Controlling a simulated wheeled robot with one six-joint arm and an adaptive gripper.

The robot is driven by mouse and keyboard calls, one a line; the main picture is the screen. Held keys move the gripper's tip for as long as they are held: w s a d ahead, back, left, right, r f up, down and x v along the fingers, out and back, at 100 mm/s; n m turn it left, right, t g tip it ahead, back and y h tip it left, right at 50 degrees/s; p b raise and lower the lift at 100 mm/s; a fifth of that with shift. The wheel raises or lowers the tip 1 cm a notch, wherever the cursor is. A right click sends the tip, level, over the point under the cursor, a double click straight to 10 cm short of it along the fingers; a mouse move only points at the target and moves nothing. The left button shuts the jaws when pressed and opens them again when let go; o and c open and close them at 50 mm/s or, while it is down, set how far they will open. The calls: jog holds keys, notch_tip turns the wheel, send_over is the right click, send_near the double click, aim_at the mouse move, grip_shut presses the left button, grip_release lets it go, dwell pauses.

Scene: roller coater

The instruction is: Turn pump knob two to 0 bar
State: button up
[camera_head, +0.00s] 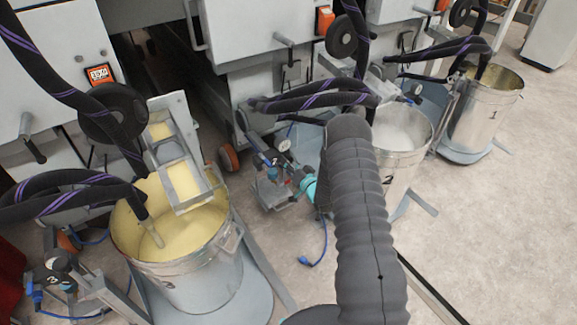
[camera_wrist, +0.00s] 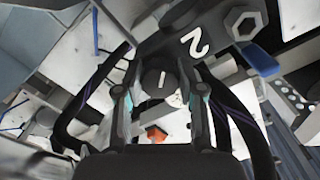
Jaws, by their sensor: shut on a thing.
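In the wrist view a round dark knob (camera_wrist: 158,77) with a pale line mark sits on the pump (camera_wrist: 200,32), which is labelled 2. My gripper (camera_wrist: 157,97) has one finger on each side of the knob and is shut on it. A teal part of my gripper (camera_head: 308,187) shows at the pump's right. I cannot read a pressure value.
A bucket with yellow content (camera_head: 180,270) stands at the left, beside another pump marked 3 (camera_head: 55,275). A middle bucket (camera_head: 402,150) and a bucket marked 1 (camera_head: 485,110) stand to the right. Dark hoses (camera_head: 320,97) hang above the pump. The floor (camera_head: 480,230) at right is clear.

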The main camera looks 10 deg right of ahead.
jog(key=n+b, duration=0.1)
jog(key=b, duration=0.1)
jog(key=n+b, duration=0.4)
jog(key=b, duration=0.1)
jog(key=shift+w+f, duration=0.1)
jog(key=shift+f, duration=0.2)
jog(key=n+b, duration=0.2)
jog(key=n, duration=0.1)
jog(key=shift+d+r+b, duration=0.1)
jog(key=shift+r+b, duration=0.05)
jog(key=shift+b, duration=0.15)
jog(key=n, duration=0.2)
jog(key=n+b, duration=0.1)
jog(key=shift+r+n, duration=0.2)
jog(key=shift+n, duration=0.2)
jog(key=n, duration=0.4)
jog(key=shift+r+n, duration=0.1)
jog(key=shift+n, duration=0.3)
jog(key=o, duration=1.1)
jog(key=shift+o, duration=0.2)
jog(key=shift+d, duration=0.1)
